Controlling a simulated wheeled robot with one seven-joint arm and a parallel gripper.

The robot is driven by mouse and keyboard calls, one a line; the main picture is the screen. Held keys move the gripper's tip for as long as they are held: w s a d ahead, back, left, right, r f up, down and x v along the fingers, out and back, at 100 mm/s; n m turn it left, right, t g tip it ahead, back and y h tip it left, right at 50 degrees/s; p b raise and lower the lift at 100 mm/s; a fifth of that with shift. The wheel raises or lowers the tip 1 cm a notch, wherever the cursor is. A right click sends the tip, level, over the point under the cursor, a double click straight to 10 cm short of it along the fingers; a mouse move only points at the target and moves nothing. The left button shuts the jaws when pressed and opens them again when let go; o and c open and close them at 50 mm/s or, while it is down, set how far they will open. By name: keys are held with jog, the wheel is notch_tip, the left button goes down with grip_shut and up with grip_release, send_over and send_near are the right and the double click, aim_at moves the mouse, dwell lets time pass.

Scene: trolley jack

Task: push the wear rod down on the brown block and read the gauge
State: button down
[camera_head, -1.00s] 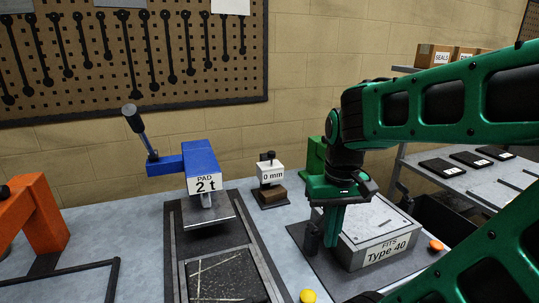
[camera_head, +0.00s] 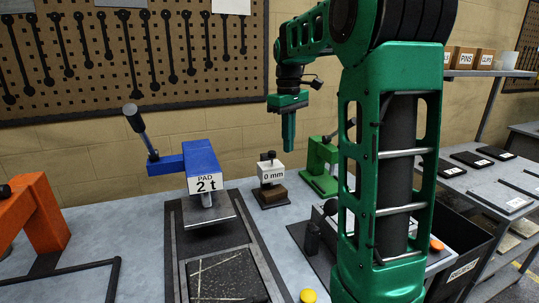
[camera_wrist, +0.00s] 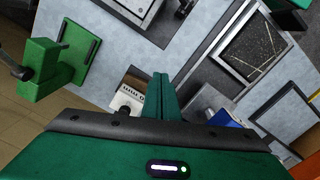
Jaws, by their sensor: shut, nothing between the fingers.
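My gripper (camera_head: 289,148) is shut and empty, pointing down. In the head view its tips are slightly right of and above the rod, apart from it.
A blue press (camera_head: 201,168) marked "PAD 2 t" stands left of the gauge, and a green clamp-like stand (camera_head: 320,165) stands to the right. An orange stand (camera_head: 35,215) is at far left. My arm hides much of the grey "Type 40" box. A pegboard wall closes the back.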

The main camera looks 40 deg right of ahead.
jog(key=w+d+n, duration=0.4)
jog(key=w+n, duration=0.2)
jog(key=w, duration=1)
jog(key=shift+r+h, duration=0.3)
jog(key=shift+r, duration=0.05)
jog(key=shift+s+d+f, duration=0.1)
jog(key=shift+f, duration=1.65)
jog(key=shift+s+d+f, duration=0.1)
jog(key=shift+f, duration=1.65)
jog(key=shift+f, duration=0.1)
